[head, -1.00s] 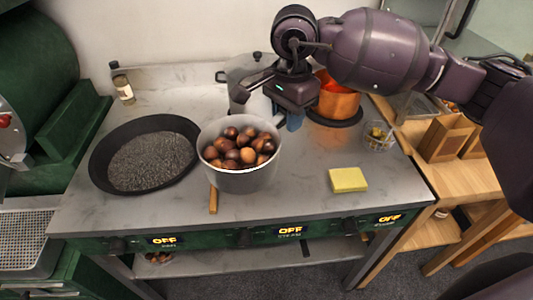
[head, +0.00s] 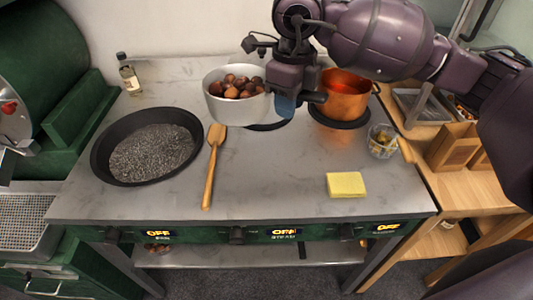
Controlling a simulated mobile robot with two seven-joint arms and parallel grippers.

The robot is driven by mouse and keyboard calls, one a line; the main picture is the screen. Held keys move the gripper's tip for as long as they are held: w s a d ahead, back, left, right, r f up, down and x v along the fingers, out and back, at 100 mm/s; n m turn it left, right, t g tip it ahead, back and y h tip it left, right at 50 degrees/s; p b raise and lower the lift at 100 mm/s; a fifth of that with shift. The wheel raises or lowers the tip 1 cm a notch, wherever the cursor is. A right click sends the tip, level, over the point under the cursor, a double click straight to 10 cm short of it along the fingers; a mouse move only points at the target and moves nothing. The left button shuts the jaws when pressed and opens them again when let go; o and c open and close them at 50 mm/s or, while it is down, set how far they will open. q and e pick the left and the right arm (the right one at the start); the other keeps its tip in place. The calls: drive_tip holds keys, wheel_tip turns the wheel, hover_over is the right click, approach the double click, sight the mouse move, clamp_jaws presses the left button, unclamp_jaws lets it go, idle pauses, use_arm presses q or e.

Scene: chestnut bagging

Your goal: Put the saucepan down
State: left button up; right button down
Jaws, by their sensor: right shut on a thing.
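The grey saucepan (head: 235,112) holds several brown chestnuts and is at the back middle of the counter, roughly upright. A dark round hob plate (head: 266,126) shows partly below and right of the pan. I cannot tell whether the pan's base touches it. My left gripper is not in view.
A copper pot (head: 340,104) and a glass bowl (head: 381,141) stand right. A yellow sponge (head: 346,185) lies near the front. The middle front counter is clear.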

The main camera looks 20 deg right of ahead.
drive_tip(key=shift+s+d+f+m+b, duration=0.1)
drive_tip(key=shift+f+m+b, duration=0.2)
drive_tip(key=shift+f+m, duration=1.9)
drive_tip(key=shift+w+d+f+m+b, duration=0.15)
drive_tip(key=shift+f+b, duration=0.1)
drive_tip(key=shift+f, duration=4)
drive_tip(key=shift+s+d+f+m+b, duration=0.25)
drive_tip(key=shift+f+m, duration=0.9)
drive_tip(key=shift+f, duration=2.05)
drive_tip(key=shift+w+a+f, duration=0.15)
drive_tip(key=shift+a+f, duration=0.05)
drive_tip(key=shift+f, duration=0.1)
drive_tip(key=c, duration=0.9)
unclamp_jaws()
drive_tip(key=shift+f, duration=0.1)
